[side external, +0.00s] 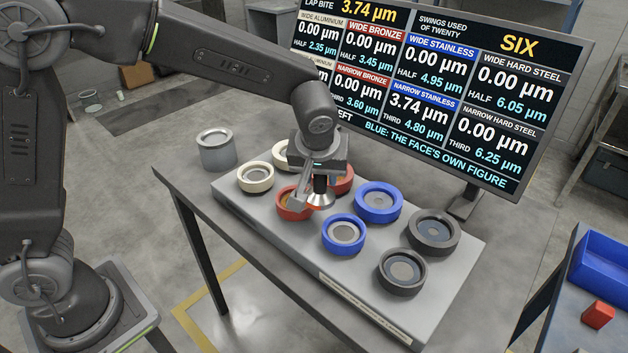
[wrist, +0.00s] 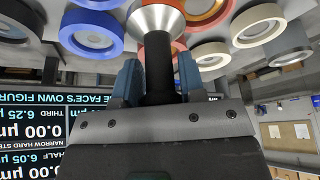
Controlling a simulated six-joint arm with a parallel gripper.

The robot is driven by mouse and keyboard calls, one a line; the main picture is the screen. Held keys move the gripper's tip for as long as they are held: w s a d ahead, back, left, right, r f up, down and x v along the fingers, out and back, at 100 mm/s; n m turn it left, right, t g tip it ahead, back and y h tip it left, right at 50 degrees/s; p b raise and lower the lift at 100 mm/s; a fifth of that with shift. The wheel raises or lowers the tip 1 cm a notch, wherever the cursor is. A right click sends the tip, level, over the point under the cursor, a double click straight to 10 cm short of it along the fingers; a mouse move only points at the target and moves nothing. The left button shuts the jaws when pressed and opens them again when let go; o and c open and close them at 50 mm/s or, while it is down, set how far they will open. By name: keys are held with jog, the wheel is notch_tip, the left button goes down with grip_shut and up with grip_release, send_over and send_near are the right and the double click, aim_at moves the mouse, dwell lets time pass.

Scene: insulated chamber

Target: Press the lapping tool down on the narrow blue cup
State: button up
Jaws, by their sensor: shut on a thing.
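My gripper (side external: 320,182) is shut on the dark handle of the lapping tool (side external: 321,200), with its flared silver head pointing down. The wrist view shows the tool's silver head (wrist: 157,18) and the black handle between the two blue-grey fingers (wrist: 160,82). The narrow blue cup (side external: 327,240) stands upright in the front row of the grey block, just right of and below the tool in the side view. The tool head looks apart from it, over the gap by the red cups. In the wrist view the narrow blue cup (wrist: 97,5) is cut off at the top edge.
The wide blue cup (side external: 394,212) stands behind the narrow one. Red cups (side external: 290,214), cream cups (side external: 255,187) and dark cups (side external: 402,289) share the block (side external: 300,252). A display (side external: 440,85) behind reads 3.74 µm for narrow stainless and SIX swings used.

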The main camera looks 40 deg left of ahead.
send_over(344, 233)
jog(key=shift+f, duration=0.25)
jog(key=shift+f, duration=1.5)
jog(key=shift+f, duration=0.15)
jog(key=shift+f, duration=0.65)
jog(key=shift+r, duration=2.75)
